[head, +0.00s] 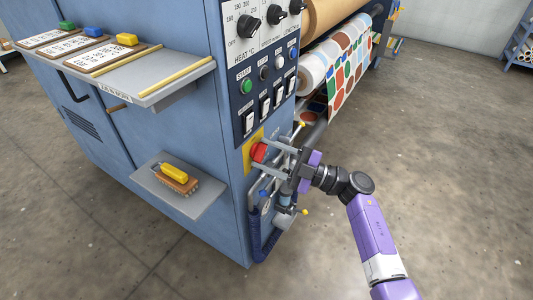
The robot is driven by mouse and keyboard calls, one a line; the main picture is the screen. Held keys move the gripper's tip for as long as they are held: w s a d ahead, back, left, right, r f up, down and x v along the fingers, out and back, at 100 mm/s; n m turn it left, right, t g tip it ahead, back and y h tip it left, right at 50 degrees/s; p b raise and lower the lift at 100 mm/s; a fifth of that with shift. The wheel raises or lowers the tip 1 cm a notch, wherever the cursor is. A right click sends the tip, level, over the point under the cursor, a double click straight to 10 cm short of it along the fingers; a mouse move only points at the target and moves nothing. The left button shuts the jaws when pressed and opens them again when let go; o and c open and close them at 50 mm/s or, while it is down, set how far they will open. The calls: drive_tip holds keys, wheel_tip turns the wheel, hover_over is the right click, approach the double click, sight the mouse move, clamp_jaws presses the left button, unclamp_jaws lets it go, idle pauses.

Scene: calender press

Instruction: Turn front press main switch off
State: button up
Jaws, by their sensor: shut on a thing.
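The main switch (258,152) is a red rotary knob on a yellow plate (247,160), low on the front face of the blue press. My gripper (271,152) reaches it from the right, with its fingers closed around the red knob. The fingers hide part of the knob, so its exact angle and any on or off marks cannot be read. My purple and black arm comes in from the lower right.
Above the switch is a panel with heat dials (249,26), push buttons and toggle switches (265,106). A shelf with a yellow-handled brush (176,178) juts out at left. Printed fabric (352,65) hangs from rollers behind. Floor at right is clear.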

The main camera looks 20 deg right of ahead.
drive_tip(key=shift+r+n+g+h+p, duration=0.1)
drive_tip(key=shift+n+g+h+p, duration=0.45)
drive_tip(key=shift+n, duration=1.8)
drive_tip(key=shift+r+n+g+h+p, duration=0.2)
drive_tip(key=shift+n+g+p, duration=0.65)
drive_tip(key=shift+n, duration=1.5)
drive_tip(key=shift+f+g, duration=0.15)
drive_tip(key=shift+g, duration=0.15)
drive_tip(key=o, duration=1.4)
drive_tip(key=shift+c, duration=0.2)
drive_tip(key=p+v, duration=0.1)
drive_tip(key=v, duration=0.7)
drive_tip(key=shift+w, duration=0.15)
